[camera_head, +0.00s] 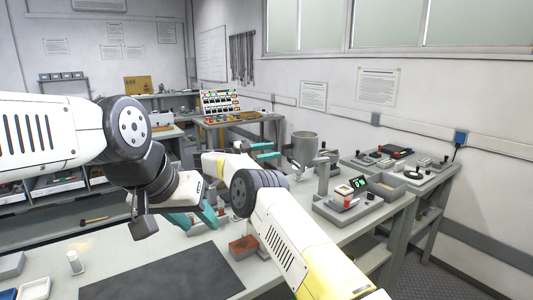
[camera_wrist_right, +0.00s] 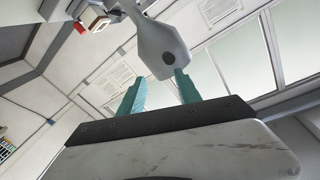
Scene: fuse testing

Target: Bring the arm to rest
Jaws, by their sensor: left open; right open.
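My left gripper (camera_head: 203,219) hangs over the bench in the head view, its teal fingers apart with nothing seen between them. My right gripper (camera_head: 272,150) is further back, near a grey cylindrical container (camera_head: 304,146), partly hidden behind my right arm. In the right wrist view, its two teal fingers (camera_wrist_right: 157,92) are wide apart and empty. A grey bracket-like part (camera_wrist_right: 162,48) shows beyond them; whether it touches a finger I cannot tell.
A tester with a green display (camera_head: 357,183) stands right of my right arm. A dark mat (camera_head: 170,276) lies bare on the front bench. A panel with coloured parts (camera_head: 220,103) stands at the back.

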